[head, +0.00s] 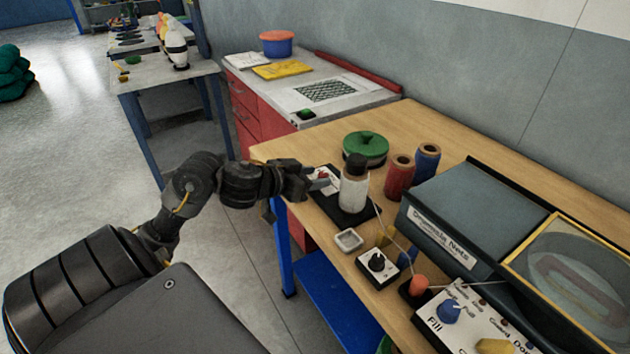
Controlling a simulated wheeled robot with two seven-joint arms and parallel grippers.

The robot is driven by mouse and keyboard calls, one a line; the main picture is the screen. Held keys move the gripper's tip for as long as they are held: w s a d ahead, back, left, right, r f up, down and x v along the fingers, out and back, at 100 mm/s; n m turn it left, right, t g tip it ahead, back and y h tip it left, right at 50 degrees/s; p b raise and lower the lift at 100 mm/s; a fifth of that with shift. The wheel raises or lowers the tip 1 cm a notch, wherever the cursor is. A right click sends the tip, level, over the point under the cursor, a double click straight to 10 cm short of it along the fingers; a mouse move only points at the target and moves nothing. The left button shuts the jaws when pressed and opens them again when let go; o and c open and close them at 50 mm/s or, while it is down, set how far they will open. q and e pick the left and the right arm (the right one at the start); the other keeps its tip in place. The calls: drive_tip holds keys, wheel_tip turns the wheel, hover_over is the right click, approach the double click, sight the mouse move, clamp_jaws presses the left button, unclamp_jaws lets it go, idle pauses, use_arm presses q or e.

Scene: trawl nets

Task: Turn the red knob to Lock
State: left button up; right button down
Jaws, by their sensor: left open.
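My left gripper (318,181) reaches in from the left over the near left corner of the wooden bench. It is open, with its fingers by a small white panel (330,187) that carries a red part, probably the red knob (323,174). The fingers partly cover the panel, so I cannot read a Lock mark or the knob's angle. I cannot tell whether the fingers touch the knob. A white bottle with a black cap (354,190) stands just right of the fingers. My right gripper is not in view.
On the bench (314,223) are a green spool (365,147), red (399,178) and blue (427,162) spools, and a small tray (348,240). A black knob (376,262), an orange-red piece (419,284) and a blue knob (449,310) are nearer. A grey-blue case (470,225) fills the right.

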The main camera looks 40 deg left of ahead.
use_arm(q)
drive_tip(key=shift+w+d+f, duration=0.1)
drive_tip(key=shift+w, duration=0.25)
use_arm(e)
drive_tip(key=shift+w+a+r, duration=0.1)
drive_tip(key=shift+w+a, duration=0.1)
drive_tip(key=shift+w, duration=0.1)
use_arm(q)
drive_tip(key=shift+c, duration=0.3)
clamp_jaws()
